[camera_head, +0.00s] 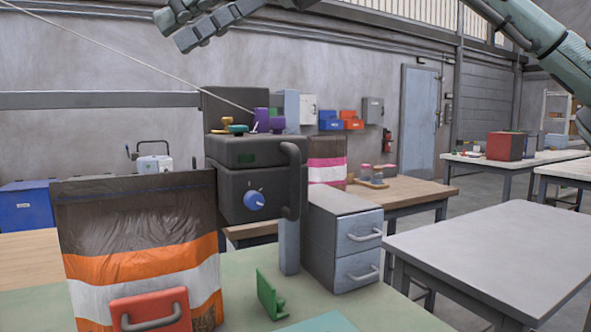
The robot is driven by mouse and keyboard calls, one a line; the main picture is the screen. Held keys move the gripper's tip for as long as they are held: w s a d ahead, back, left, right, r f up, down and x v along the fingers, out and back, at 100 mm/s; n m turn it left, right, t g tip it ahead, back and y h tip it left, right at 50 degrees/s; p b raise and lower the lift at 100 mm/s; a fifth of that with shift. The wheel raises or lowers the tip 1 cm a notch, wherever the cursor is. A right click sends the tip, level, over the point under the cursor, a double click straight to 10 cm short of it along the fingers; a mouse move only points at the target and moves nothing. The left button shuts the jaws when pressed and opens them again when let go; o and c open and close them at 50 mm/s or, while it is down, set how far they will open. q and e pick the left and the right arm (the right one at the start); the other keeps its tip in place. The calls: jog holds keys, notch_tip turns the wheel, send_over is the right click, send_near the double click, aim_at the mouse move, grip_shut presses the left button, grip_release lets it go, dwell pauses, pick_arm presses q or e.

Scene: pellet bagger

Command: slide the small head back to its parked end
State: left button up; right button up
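A dark machine head (232,180) stands behind the bag, with a blue dial (254,200) on its front and a black upright handle (291,182) at its right side. It is the likeliest small head, but I cannot be sure. Its slide and ends cannot be made out. My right gripper (172,30) is high at the top left, well above and left of the head, its fingers apart with nothing between them. It touches nothing. My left gripper is not in view.
A filled bag (140,215) with orange and white bands stands at front left, a red handled block (150,311) before it. A thin line runs from the upper left to the purple spools (262,120). A grey drawer unit (340,240) stands right of the head. The right table (500,250) is bare.

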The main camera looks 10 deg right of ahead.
jog(key=w+d+f+m+h, duration=0.1)
jog(key=d+f+h, duration=0.1)
jog(key=d+f, duration=0.1)
jog(key=w+d+f+m+t+h, duration=0.1)
jog(key=w+d+f+m+h, duration=0.1)
jog(key=d, duration=0.4)
jog(key=w+d+f+m+t+h, duration=0.1)
jog(key=d+f+h, duration=0.2)
jog(key=d+f, duration=0.2)
jog(key=shift+w+f+m+h, duration=0.1)
jog(key=shift+w+m+h, duration=0.1)
jog(key=shift+m+h, duration=0.2)
send_over(296, 208)
jog(key=f, duration=0.5)
jog(key=w+f, duration=0.1)
jog(key=f, duration=0.1)
jog(key=shift+f, duration=0.15)
jog(key=shift+s, duration=0.1)
grip_shut()
